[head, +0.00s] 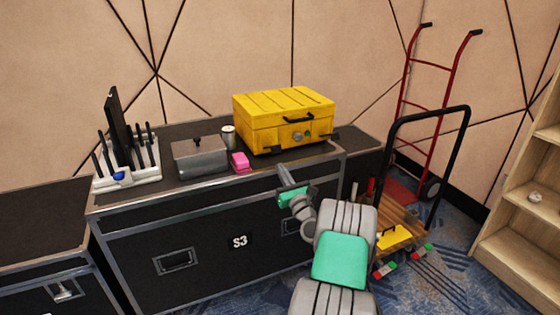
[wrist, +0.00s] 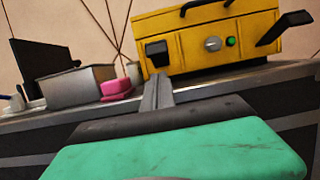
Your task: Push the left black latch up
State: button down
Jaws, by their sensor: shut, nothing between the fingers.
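A yellow case (head: 284,118) with a black handle stands closed on the black flight-case top. Its left black latch (head: 272,149) is low on the front face, at the left; in the wrist view this latch (wrist: 157,54) looks like a short dark block. The right black latch (head: 331,137) sticks out to the right; it also shows in the wrist view (wrist: 285,28). My gripper (head: 282,170) is shut and empty, in front of the case. In the wrist view its fingertips (wrist: 158,80) appear just below the left latch; whether they touch it I cannot tell.
Left of the yellow case are a pink block (head: 240,162), a grey metal box (head: 201,155), a small can (head: 228,135) and a white rack (head: 127,178) with black upright pieces. A black-handled cart (head: 465,150) and red hand truck (head: 450,75) stand at the right.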

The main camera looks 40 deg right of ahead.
aim_at(272, 150)
jog(key=shift+w+d+r, duration=0.1)
jog(key=shift+w+r, duration=0.2)
jog(key=shift+r, duration=0.35)
jog(key=shift+w+d+r, duration=0.1)
jog(key=shift+w+r, duration=0.15)
jog(key=shift+r, duration=0.4)
jog(key=shift+r, duration=0.15)
jog(key=p, duration=0.3)
jog(key=shift+r+g, duration=0.3)
